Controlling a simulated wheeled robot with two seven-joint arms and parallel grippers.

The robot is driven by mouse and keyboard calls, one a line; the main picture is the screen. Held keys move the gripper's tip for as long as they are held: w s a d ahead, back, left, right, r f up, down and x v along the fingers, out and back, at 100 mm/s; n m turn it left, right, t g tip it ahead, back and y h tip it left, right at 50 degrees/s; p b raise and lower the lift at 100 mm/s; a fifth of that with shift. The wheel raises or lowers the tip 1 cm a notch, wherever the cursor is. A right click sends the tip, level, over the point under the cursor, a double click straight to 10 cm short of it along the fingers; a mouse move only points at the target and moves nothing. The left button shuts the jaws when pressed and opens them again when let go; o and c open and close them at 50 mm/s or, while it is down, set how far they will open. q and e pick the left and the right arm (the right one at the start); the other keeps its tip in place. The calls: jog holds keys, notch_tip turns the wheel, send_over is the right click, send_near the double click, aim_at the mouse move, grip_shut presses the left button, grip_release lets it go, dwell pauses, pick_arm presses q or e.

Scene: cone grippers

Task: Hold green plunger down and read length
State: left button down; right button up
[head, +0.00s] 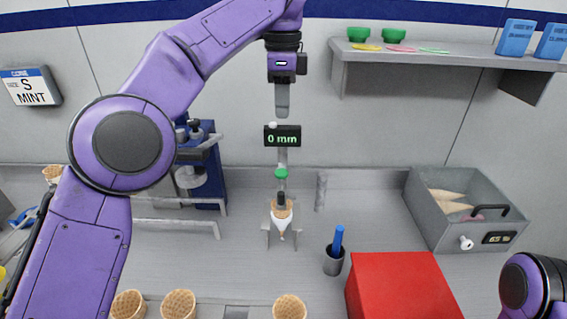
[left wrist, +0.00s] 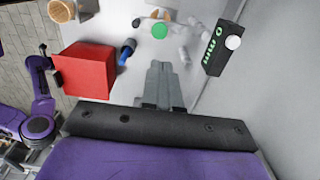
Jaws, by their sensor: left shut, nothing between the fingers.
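The green plunger (head: 281,174) tops a small gauge stand on the counter. It also shows in the left wrist view (left wrist: 160,31). A black display (head: 283,136) above it reads "0 mm" in green. Below the plunger, a waffle cone (head: 282,207) with a white lower wrap stands tip down in a grey holder (head: 267,238). My left gripper (head: 282,114) points down, shut and empty, above the display and plunger in the head view. Its fingertips (left wrist: 159,66) are apart from the plunger. My right gripper is not in view; only part of that arm shows.
A red box (head: 400,285) and a grey cup (head: 333,260) with a blue-handled tool stand to the right. A grey bin (head: 470,232) with cones reads "65"-something. Several cones (head: 178,304) line the front edge. A shelf (head: 440,60) hangs at upper right.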

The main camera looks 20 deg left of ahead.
pick_arm(q)
jog(key=b, duration=0.4)
send_over(282, 172)
notch_tip(282, 172, down, 8)
jog(key=shift+f, duration=0.1)
notch_tip(282, 172, down, 6)
jog(key=shift+r+b, duration=0.1)
jog(key=shift+b, duration=0.2)
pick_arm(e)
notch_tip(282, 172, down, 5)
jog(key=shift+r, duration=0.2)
